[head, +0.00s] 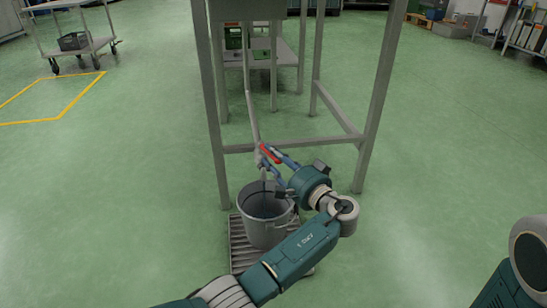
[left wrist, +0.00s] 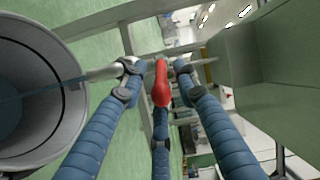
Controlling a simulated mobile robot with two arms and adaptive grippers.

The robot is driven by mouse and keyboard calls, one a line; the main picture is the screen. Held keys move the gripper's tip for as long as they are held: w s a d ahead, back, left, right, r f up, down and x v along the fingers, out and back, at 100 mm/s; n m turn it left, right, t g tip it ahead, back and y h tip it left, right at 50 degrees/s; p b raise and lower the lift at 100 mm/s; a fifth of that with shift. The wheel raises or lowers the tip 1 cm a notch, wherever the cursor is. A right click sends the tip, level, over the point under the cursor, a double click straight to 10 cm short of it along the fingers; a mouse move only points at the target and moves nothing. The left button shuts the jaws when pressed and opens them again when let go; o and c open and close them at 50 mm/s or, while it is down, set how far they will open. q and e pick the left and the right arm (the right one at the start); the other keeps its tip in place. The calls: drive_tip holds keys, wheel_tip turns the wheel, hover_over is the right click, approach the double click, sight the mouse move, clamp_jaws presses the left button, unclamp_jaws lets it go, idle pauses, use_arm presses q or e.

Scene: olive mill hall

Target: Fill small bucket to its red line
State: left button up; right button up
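A grey bucket (head: 262,232) stands upright on a slatted floor grate (head: 238,248), beneath the outlet of a thin pipe (head: 252,118). A thin dark stream runs from the outlet into the bucket, whose inside looks bluish. In the left wrist view the bucket (left wrist: 72,120) fills the left edge. I cannot make out its red line or the exact level. The red tap lever (left wrist: 161,88) lies between the blue fingers of my left gripper (left wrist: 157,70), with small gaps showing on both sides. The lever (head: 268,153) shows above the bucket in the head view. My right gripper is out of view.
A grey metal stand (head: 376,100) rises around the pipe, with a low crossbar behind the bucket. A trolley (head: 88,48) stands at the far left by yellow floor lines. The green floor is clear on both sides.

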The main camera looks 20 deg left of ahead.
use_arm(q)
drive_tip(key=v, duration=0.7)
drive_tip(key=shift+s+d, duration=0.1)
